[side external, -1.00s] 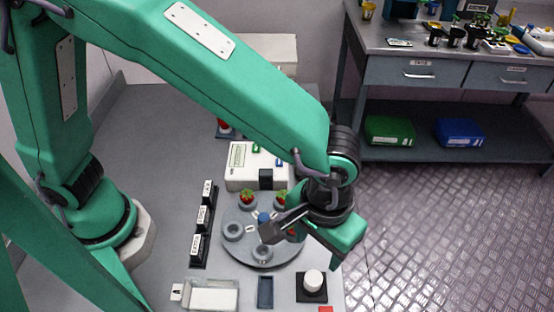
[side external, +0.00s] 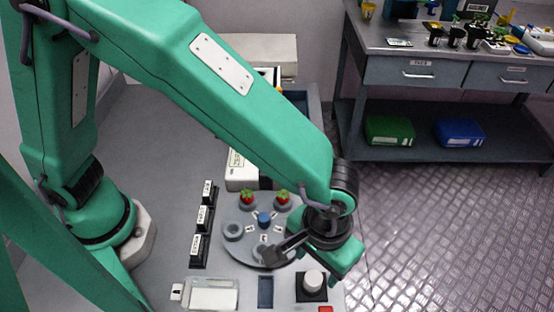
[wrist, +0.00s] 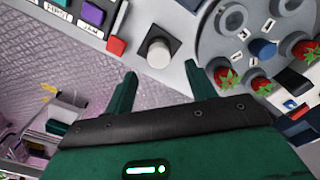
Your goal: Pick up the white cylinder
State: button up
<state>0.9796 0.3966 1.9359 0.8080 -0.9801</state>
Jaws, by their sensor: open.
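The white cylinder (side external: 314,279) stands upright on a small black square base at the front right of the bench in the side view. In the wrist view the white cylinder (wrist: 158,52) shows just beyond my fingertips, roughly centred between them. My gripper (side external: 308,266) is open and empty, and sits just behind and above the cylinder in the side view. In the wrist view my gripper (wrist: 160,73) shows its two green fingers spread apart, with nothing between them. I cannot tell the exact height gap.
A red square (side external: 326,309) lies near the cylinder's base. A white tray (side external: 213,295) and black labelled rack (side external: 208,225) stand left.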

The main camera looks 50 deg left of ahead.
aim_at(314, 277)
jog(key=shift+s+f, duration=0.2)
jog(key=shift+f, duration=2.2)
jog(key=shift+d, duration=0.1)
jog(key=shift+c, duration=0.3)
jog(key=c, duration=1)
